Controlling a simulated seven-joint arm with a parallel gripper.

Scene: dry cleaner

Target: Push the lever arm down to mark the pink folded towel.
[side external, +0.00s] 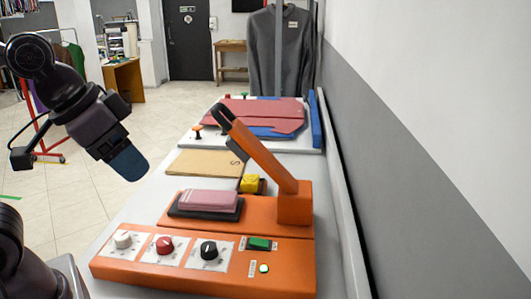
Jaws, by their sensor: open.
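The orange lever arm (265,157) is raised. It slants up and to the left from its orange post (294,205) to a black tip (225,113). The pink folded towel (208,200) lies on a dark pad (204,212) on the orange machine base, below the lever. My gripper (132,166) is up on the left, apart from both lever and towel. It is open and holds nothing that I can see; its fingers are partly hidden by their angle.
Several knobs, including a red one (165,245), and a green switch (259,243) line the machine's front. Behind are a yellow block (250,183), a tan board (195,163) and red folded cloth (270,113). A wall (430,150) borders the counter on the right.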

